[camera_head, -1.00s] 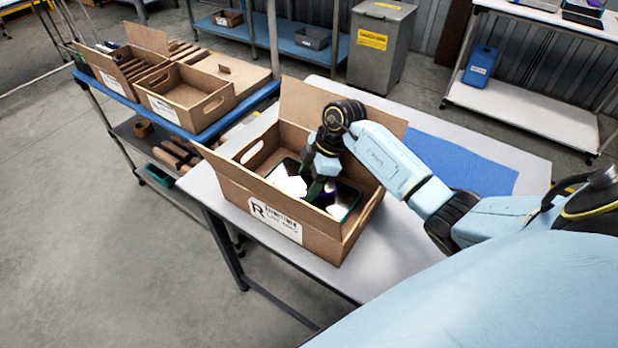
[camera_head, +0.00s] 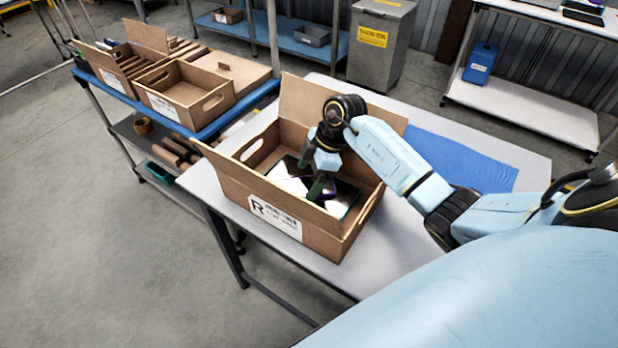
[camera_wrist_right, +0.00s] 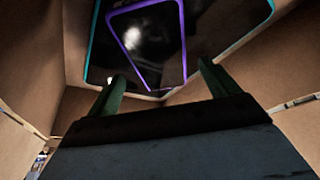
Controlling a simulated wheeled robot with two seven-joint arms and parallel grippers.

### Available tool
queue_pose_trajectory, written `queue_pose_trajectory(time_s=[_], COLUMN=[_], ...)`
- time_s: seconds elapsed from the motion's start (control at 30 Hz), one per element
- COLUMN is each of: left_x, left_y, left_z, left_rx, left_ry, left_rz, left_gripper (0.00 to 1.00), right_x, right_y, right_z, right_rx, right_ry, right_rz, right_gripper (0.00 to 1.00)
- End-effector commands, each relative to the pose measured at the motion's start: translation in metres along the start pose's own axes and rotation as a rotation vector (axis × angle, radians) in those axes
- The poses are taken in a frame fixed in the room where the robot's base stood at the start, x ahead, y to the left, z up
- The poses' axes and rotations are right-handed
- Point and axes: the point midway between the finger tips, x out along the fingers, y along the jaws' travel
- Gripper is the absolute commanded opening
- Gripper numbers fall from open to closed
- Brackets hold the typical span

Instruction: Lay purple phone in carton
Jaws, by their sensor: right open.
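The purple phone (camera_wrist_right: 150,45), dark and glossy with a purple edge, lies in the open brown carton (camera_head: 232,192) on the table. In the right wrist view it lies over dark teal-edged devices (camera_wrist_right: 230,25); whether it lies fully flat is hard to tell. My right gripper (camera_head: 318,186) reaches down inside the carton. In the right wrist view its two green fingers (camera_wrist_right: 160,73) are spread apart, near the phone's near end, with nothing held between them. In the head view the gripper and glare hide much of the phone. My left gripper is out of view.
The carton's raised back flap (camera_head: 300,105) stands behind my right gripper, and its walls surround it. A blue mat (camera_head: 465,160) lies on the table at right. A shelf cart with more cartons (camera_head: 185,95) stands at left. A grey bin (camera_head: 380,50) is behind.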

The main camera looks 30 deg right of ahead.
Motion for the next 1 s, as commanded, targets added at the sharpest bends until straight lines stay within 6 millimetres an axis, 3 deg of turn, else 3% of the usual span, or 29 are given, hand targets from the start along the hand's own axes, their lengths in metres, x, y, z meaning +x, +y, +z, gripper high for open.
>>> queue_pose_trajectory(time_s=[0.3, 0.5, 0.7, 1.0], left_x=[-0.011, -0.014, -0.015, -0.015], left_y=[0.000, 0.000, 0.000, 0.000], left_z=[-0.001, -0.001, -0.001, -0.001], left_rx=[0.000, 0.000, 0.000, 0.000], left_ry=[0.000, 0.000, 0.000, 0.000], left_rz=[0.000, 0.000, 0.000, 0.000], left_gripper=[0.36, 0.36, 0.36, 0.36], right_x=[-0.073, -0.105, -0.117, -0.118], right_y=[0.001, 0.001, 0.000, 0.000], right_z=[0.001, 0.001, 0.001, 0.001], right_rx=[-0.001, -0.001, 0.001, 0.001], right_ry=[-0.004, -0.003, -0.002, -0.002], right_rz=[0.005, 0.003, 0.000, 0.000], right_gripper=[0.87, 0.87, 0.87, 0.87])
